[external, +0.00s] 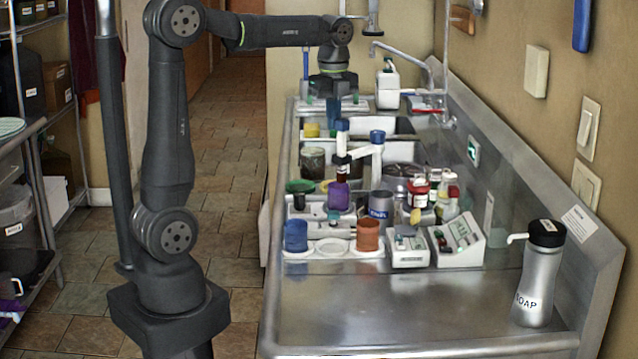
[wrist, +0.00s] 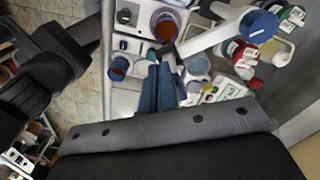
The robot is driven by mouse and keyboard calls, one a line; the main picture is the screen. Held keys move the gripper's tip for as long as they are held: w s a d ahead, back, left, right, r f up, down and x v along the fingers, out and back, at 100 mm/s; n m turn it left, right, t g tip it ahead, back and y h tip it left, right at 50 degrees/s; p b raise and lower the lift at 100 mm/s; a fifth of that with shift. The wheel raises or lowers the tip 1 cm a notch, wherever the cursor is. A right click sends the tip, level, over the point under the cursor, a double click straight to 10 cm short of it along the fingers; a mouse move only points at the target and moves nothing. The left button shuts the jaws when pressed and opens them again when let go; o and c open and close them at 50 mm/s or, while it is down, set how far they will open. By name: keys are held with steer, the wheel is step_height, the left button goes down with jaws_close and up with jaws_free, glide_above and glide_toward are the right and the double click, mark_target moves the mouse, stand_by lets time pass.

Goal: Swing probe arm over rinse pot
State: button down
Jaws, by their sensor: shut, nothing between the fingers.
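The probe arm (external: 362,154) is a white bar on an upright post with a blue cap (external: 377,136). My gripper (external: 333,118) points down, shut and empty. In the wrist view its blue fingers (wrist: 160,72) are close to the bar's free end; contact is unclear.
A blue cup (external: 295,235) and an orange cup (external: 368,235) stand at the front. Red-capped jars (external: 418,190) and white boxes (external: 456,240) crowd the right. A soap bottle (external: 538,275) stands nearer. The near steel counter (external: 400,310) is mostly clear.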

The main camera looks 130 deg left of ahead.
mark_target(343, 121)
steer(key=shift+w+d, duration=0.15)
steer(key=shift+w, duration=1.45)
steer(key=w, duration=0.3)
steer(key=shift+w+a, duration=0.1)
steer(key=shift+a, duration=0.1)
